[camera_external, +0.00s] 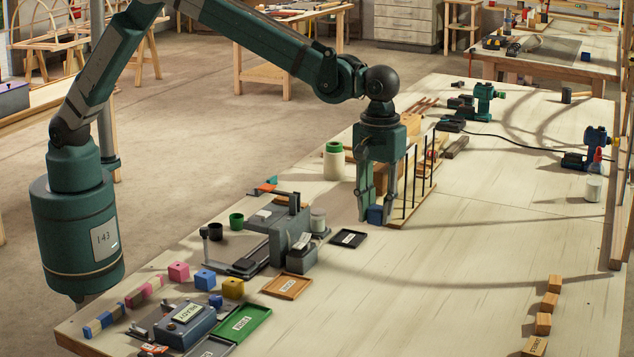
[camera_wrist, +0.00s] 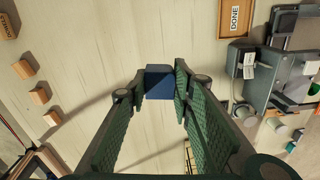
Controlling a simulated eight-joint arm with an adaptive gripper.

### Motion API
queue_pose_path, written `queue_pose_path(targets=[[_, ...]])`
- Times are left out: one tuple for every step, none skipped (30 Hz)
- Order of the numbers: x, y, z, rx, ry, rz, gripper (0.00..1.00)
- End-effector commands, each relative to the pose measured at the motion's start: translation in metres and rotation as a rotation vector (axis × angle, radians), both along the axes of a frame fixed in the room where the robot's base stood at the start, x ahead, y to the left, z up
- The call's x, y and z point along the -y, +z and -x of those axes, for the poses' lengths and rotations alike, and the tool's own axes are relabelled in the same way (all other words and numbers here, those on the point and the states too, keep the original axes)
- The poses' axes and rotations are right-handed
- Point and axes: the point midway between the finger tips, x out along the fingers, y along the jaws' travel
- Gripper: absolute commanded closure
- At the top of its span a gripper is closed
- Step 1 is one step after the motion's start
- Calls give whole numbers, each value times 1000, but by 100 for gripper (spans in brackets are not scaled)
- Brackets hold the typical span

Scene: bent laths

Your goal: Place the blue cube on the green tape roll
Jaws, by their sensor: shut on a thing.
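My gripper (camera_external: 376,208) points down beside a wooden rack, with its fingers closed around a dark blue cube (camera_external: 376,216). In the wrist view the blue cube (camera_wrist: 160,82) sits between the fingertips (camera_wrist: 160,88). I cannot tell whether the cube touches the table. A green roll-like ring (camera_external: 237,220) stands on the table at the left, well away from my gripper. I cannot tell for sure which is the tape roll.
The wooden rack with dark upright rods (camera_external: 412,205) stands close to my gripper. A grey machine (camera_external: 291,237), black tray (camera_external: 348,238) and orange-brown tray (camera_external: 287,286) lie to the left. Wooden blocks (camera_external: 543,323) line the front right. The table's middle right is clear.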

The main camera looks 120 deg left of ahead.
Motion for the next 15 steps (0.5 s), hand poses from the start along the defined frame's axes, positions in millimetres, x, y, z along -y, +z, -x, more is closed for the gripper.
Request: queue_pose_path(targets=[[0, 13, 0, 0, 0, 0, 88], [0, 21, 0, 0, 0, 0, 88], [0, 29, 0, 0, 0, 0, 88], [0, 35, 0, 0, 0, 0, 88], [0, 41, 0, 0, 0, 0, 88], [0, 49, 0, 0, 0, 0, 88], [0, 55, 0, 0, 0, 0, 88], [0, 60, 0, 0, 0, 0, 88], [0, 66, 0, 0, 0, 0, 88], [0, 71, 0, 0, 0, 0, 88], [0, 76, 0, 0, 0, 0, 88], [0, 83, 0, 0, 0, 0, 88], [-8, 81, 1, 0, 3, 0, 88], [-14, 80, 2, 0, 5, 0, 88], [-22, 80, 3, 0, 7, 0, 88]])
